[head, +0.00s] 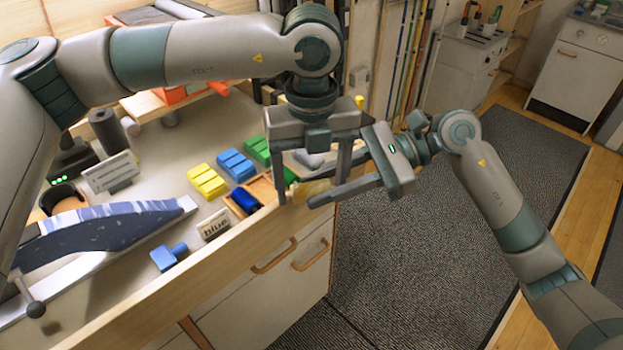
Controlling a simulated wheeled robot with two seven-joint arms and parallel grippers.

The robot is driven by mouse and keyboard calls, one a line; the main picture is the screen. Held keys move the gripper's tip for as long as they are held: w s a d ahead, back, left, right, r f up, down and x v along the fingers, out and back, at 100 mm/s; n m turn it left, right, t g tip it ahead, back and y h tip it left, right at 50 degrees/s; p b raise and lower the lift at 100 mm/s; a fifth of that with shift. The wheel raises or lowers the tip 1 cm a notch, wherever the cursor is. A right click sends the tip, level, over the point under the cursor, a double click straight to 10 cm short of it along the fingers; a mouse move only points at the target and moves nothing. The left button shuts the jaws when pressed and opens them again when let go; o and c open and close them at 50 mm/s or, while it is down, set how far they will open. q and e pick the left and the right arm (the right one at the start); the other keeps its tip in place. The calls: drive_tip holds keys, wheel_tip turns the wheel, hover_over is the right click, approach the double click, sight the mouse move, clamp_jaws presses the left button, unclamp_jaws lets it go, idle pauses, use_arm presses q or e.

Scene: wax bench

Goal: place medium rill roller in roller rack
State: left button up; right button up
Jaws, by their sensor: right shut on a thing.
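I cannot pick out the medium rill roller or the roller rack for certain. A blue roller-like thing with a short handle (169,256) lies on the bench near its front edge. A dark blue piece (245,200) lies in a shallow wooden tray (268,186). My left gripper (310,190) points down over the bench's front edge, its fingers spread apart. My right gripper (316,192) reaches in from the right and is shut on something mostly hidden. A pale yellowish piece (312,187) shows by its fingertips. The two grippers overlap in this view.
Yellow (207,181), blue (237,165) and green (257,150) blocks stand in groups on the bench. A ski (105,232) lies along the left side. Dark floor mat (430,250) is clear right of the bench.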

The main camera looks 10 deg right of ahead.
use_arm(q)
drive_tip(key=c, duration=0.4)
drive_tip(key=shift+c, duration=0.2)
use_arm(e)
drive_tip(key=o, duration=1.2)
drive_tip(key=v, duration=1.2)
drive_tip(key=shift+w, duration=0.15)
